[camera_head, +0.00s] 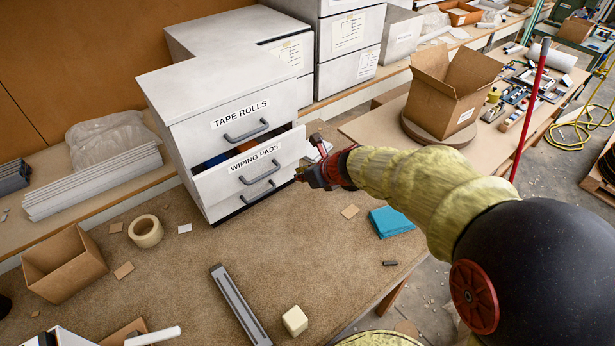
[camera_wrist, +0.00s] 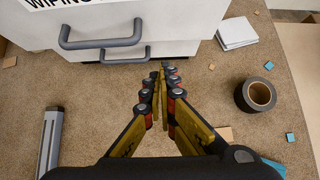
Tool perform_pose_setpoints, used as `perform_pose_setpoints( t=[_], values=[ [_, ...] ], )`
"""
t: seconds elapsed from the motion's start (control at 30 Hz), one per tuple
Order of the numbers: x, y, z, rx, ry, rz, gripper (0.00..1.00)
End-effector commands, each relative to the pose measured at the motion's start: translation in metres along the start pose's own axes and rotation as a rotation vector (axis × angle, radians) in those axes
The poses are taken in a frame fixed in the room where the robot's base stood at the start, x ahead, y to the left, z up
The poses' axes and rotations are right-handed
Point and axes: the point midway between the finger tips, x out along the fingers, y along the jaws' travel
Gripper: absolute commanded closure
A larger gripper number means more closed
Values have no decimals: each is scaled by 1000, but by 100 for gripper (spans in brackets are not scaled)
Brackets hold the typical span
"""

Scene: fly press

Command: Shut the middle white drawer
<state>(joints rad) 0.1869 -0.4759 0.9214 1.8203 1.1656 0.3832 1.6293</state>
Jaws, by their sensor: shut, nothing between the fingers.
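The middle white drawer (camera_head: 286,154), labelled WIPING PADS, stands partly pulled out of the white cabinet (camera_head: 172,104). Blue and red-orange contents show in the gap above its front. Its grey handle (camera_head: 259,172) is on the front; the front (camera_wrist: 188,18) and handle (camera_wrist: 100,38) also show in the wrist view. The TAPE ROLLS drawer (camera_head: 205,128) above looks shut. Another grey handle (camera_head: 258,192) shows below. My gripper (camera_head: 299,174) is shut and empty, by the right end of the drawer front. Its fingertips (camera_wrist: 164,70) are right of the handle; contact with the drawer cannot be told.
On the bench are a tape roll (camera_head: 146,231), an open cardboard box (camera_head: 63,262), a grey metal bar (camera_head: 240,305), a cream block (camera_head: 295,320) and blue pads (camera_head: 391,221). A dark tape roll (camera_wrist: 256,94) lies right of my gripper. Bench in front of the drawer is mostly clear.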

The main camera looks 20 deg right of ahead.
Motion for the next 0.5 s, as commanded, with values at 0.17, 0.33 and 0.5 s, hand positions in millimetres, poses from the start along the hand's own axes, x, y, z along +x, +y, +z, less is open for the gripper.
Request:
perform_pose_setpoints(
  t=[0.17,0.33,0.5],
  values=[
    [37,1,-2,-1,2,2,100],
    [49,0,19,-1,1,0,100],
    [57,0,27,0,0,0,100]
  ],
)
